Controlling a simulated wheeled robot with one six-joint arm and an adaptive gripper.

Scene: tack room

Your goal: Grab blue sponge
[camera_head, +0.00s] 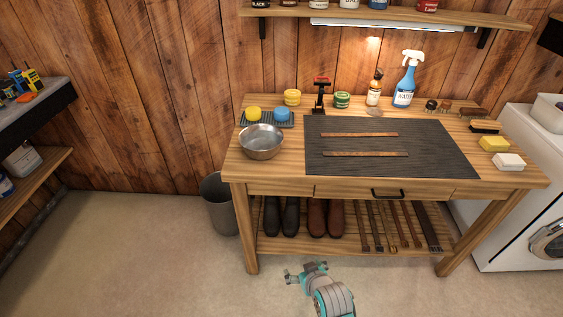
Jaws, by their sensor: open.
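A blue round sponge (282,114) sits on a dark tray (268,121) at the back left of the wooden workbench. A similar yellow round piece (253,113) sits beside it on the same tray. My gripper (288,277) is low in front of the bench, above the floor, pointing left. It is open and empty, well below and apart from the blue sponge.
A metal bowl (261,141) stands just in front of the tray. A yellow tin (292,97) and a red-topped black stand (320,94) are behind and right. A dark mat (390,150) holds two straps. The bench's front edge lies between my gripper and the tabletop.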

